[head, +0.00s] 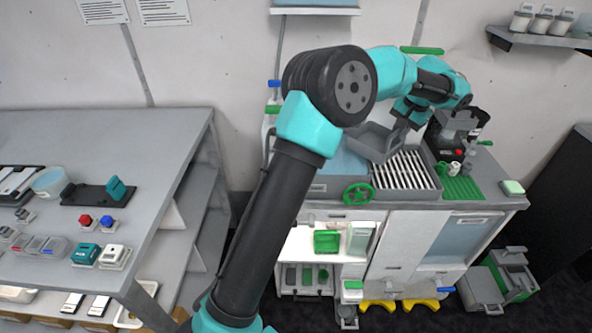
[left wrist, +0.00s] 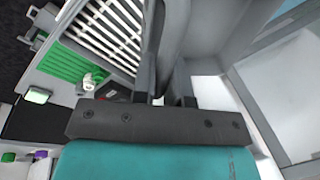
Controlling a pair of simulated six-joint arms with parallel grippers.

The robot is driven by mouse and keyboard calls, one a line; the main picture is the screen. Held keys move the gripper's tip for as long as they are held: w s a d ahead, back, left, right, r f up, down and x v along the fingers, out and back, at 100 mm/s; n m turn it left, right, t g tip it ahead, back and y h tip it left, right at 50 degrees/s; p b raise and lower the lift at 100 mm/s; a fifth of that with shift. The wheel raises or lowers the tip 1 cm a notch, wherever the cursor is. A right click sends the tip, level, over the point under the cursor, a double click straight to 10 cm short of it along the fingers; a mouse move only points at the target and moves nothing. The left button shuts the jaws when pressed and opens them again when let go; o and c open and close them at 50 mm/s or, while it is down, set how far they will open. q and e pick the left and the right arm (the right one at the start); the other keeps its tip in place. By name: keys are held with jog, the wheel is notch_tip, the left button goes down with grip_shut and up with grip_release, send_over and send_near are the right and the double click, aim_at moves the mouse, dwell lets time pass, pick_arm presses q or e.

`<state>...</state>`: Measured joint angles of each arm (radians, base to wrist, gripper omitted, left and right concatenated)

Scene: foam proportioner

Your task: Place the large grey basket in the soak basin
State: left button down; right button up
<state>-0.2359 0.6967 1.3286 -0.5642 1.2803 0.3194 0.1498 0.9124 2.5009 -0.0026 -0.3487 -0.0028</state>
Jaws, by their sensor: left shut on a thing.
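The large grey basket (head: 374,143) is held tilted above the counter, over the border between the slatted rack and the pale blue basin area. My left gripper (head: 403,126) is shut on the basket's right side. In the left wrist view the gripper (left wrist: 166,75) grips the basket's grey wall (left wrist: 212,35) from above. The soak basin, which I take to be the pale blue area (head: 347,165) left of the rack, is partly hidden behind my arm and the basket. My right gripper is in neither view.
The slatted rack (head: 408,172) lies right of and below the basket. A green mat (head: 461,188) with small items lies further right, by a grey machine (head: 455,130). A green handwheel (head: 358,194) sticks out in front. A side table (head: 120,150) stands at left.

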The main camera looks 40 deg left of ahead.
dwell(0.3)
pick_arm(q)
jog(key=s+a, duration=0.2)
jog(key=a, duration=0.6)
jog(key=s+a, duration=0.3)
jog(key=a, duration=0.4)
jog(key=shift+s+a, duration=0.35)
jog(key=shift+s+a+f, duration=0.15)
jog(key=shift+a+f, duration=0.15)
jog(key=shift+f, duration=0.55)
jog(key=shift+s+a+f, duration=0.1)
jog(key=shift+a+f, duration=0.15)
jog(key=shift+f, duration=0.6)
jog(key=shift+f, duration=0.65)
